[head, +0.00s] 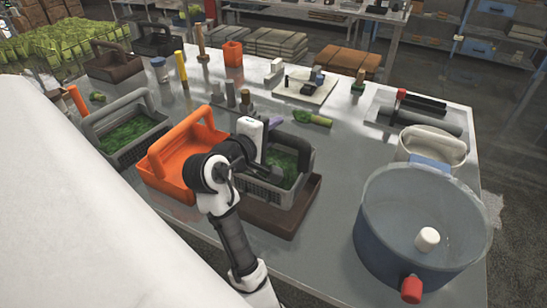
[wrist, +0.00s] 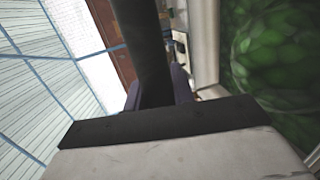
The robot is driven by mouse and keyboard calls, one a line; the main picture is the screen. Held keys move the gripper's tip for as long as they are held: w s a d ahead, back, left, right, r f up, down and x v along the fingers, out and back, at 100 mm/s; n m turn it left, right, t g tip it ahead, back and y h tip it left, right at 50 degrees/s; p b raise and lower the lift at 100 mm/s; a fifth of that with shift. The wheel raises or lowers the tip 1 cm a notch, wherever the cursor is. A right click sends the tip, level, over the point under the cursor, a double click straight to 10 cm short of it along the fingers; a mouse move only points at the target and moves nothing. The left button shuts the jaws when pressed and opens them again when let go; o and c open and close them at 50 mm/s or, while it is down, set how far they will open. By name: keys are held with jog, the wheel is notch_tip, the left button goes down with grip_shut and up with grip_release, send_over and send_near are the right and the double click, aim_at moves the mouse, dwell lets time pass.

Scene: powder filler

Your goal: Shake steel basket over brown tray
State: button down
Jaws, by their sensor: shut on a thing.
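A grey steel basket (head: 268,198) with green contents is at the middle of the table in the head view. My gripper (wrist: 156,88) is shut on a dark bar of it, the handle, in the wrist view. The green contents (wrist: 270,60) fill the right side of that view. The brown tray (head: 280,226) shows beneath the basket, its front and right parts sticking out. The basket looks level and over the tray; I cannot tell how large the gap between them is. My arm hides the basket's left part and my fingertips in the head view.
An orange basket (head: 165,165) stands close on the left. A second grey basket (head: 113,150) with green contents is farther left. A large blue-grey pot (head: 400,235) and a pale container (head: 432,152) stand at right. Bare table lies between tray and pot.

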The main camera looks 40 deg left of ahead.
aim_at(283, 142)
jog(key=d, duration=0.4)
jog(key=shift+d, duration=0.25)
jog(key=shift+a, duration=2.2)
jog(key=a, duration=0.5)
jog(key=shift+d, duration=2.5)
jog(key=shift+a, duration=0.1)
